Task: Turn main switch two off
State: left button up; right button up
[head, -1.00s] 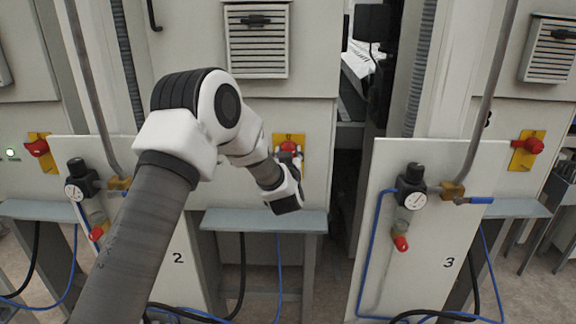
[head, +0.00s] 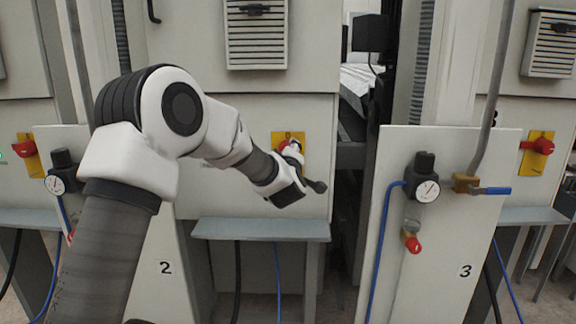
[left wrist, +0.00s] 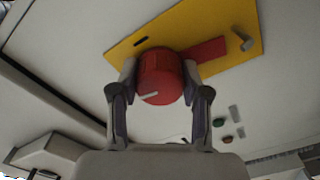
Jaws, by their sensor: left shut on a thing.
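The main switch is a red rotary knob (left wrist: 160,75) on a yellow plate (left wrist: 220,35). It sits on the grey cabinet just right of the panel marked 2. In the head view the knob (head: 284,146) is partly hidden by my gripper, and the yellow plate (head: 299,137) shows around it. My left gripper (left wrist: 160,80) is shut on the knob, with one finger on each side in the left wrist view. A flat red bar (left wrist: 207,53) extends from the knob over the plate, and a white mark shows on the knob's face. My right gripper is not in view.
A grey shelf (head: 262,230) juts out below the switch. Panel 3 (head: 440,270), with a gauge and blue hose, stands at the right. Similar red switches show at far left (head: 24,146) and far right (head: 540,146). A dark gap (head: 352,200) lies right of the cabinet.

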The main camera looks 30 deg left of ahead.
pick_arm(q)
jog(key=shift+n+b, duration=0.8)
jog(key=shift+n, duration=0.1)
jog(key=o, duration=1.1)
jog(key=shift+o, duration=0.2)
jog(key=v, duration=1.2)
